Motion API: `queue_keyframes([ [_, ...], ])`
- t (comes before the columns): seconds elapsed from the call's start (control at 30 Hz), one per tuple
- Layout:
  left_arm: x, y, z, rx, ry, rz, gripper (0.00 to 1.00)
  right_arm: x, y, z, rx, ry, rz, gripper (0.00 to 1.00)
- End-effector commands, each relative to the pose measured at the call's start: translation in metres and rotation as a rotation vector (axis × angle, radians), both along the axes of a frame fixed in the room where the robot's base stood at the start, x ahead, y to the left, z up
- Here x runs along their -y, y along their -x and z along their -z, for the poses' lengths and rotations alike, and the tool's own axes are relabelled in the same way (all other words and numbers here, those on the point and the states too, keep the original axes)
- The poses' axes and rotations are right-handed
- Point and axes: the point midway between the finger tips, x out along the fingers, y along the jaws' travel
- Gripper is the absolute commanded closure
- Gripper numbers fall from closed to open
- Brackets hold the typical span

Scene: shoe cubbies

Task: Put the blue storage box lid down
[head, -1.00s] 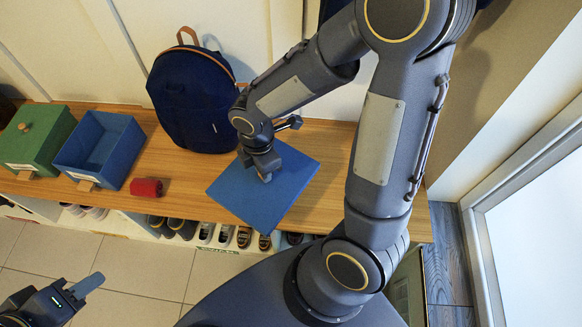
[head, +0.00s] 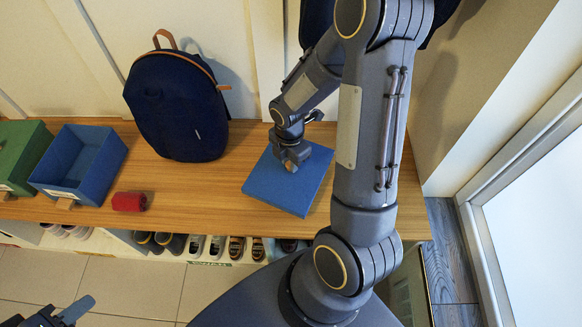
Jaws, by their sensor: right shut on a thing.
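The blue storage box lid (head: 285,188) is a flat blue square over the right part of the wooden bench top. The open blue storage box (head: 92,178) stands on the bench at the left, with nothing visible inside. My left gripper (head: 72,312) shows only in part at the bottom left, away from the bench, and its opening is unclear.
A green box (head: 22,150) stands at the far left. A navy backpack (head: 175,105) leans on the wall. Several shoes (head: 205,247) sit in cubbies below. Bare bench lies between roll and lid.

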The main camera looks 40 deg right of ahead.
Motion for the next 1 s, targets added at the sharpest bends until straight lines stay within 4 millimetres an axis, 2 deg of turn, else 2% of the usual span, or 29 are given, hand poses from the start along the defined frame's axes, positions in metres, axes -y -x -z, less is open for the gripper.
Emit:
queue_keyframes([
  [0.07,0.0,0.0,0.004,0.0,0.0,0.0,0.64,0.006,0.0,0.01,-0.002,0.0,0.003,1.0],
  [0.23,0.0,0.0,0.014,0.0,0.0,0.0,0.64,0.005,0.0,0.036,-0.003,0.0,-0.001,1.0],
  [0.63,0.0,0.0,0.017,0.0,0.0,0.0,0.64,0.005,-0.001,0.041,0.0,0.0,0.0,1.0],
  [0.67,0.0,0.0,0.015,0.0,0.0,0.0,0.64,0.005,-0.001,0.039,0.001,0.0,0.0,0.74],
  [0.8,0.0,0.0,0.015,0.0,0.0,0.0,0.64,0.005,-0.001,0.039,0.0,0.0,0.0,0.56],
  [1.0,0.0,0.0,0.015,0.0,0.0,0.0,0.64,0.005,-0.001,0.039,0.0,0.0,0.001,0.56],
])
